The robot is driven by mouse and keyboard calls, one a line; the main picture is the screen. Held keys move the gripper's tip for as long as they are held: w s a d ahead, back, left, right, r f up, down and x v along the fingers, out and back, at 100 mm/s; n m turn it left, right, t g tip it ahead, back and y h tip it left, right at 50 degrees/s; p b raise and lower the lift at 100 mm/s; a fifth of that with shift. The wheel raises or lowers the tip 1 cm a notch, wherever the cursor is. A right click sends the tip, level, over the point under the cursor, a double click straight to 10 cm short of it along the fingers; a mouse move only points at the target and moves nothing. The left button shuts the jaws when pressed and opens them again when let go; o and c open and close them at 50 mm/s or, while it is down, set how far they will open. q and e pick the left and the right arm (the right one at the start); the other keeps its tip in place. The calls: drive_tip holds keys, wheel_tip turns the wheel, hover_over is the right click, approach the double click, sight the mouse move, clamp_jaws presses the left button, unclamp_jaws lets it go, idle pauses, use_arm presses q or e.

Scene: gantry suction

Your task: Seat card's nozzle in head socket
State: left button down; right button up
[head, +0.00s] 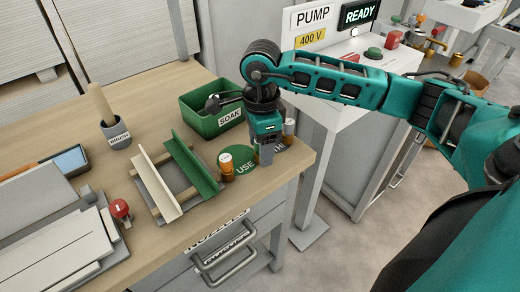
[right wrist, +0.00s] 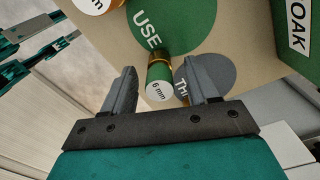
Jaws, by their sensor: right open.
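My right gripper (head: 265,152) points down at the bench's front right corner, its fingers open. In the right wrist view a brass nozzle with a white cap marked 6 mm (right wrist: 159,91) appears between the open fingers (right wrist: 163,85); I cannot tell if they touch it. It stands by a green disc lettered USE (right wrist: 175,22) and a grey disc (right wrist: 218,70). In the head view one brass nozzle (head: 226,166) stands left of the gripper and another (head: 289,131) right of it. I cannot make out the card or head socket. My left gripper is not in view.
A green SOAK bin (head: 205,107) stands behind the gripper. Left of it are a green-and-cream angled rack (head: 190,165), a brush pot (head: 116,135) and a red knob (head: 121,209). The pump cabinet (head: 330,105) is close on the right, beyond the bench edge.

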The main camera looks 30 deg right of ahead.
drive_tip(key=shift+f, duration=0.3)
drive_tip(key=shift+c, duration=0.4)
clamp_jaws()
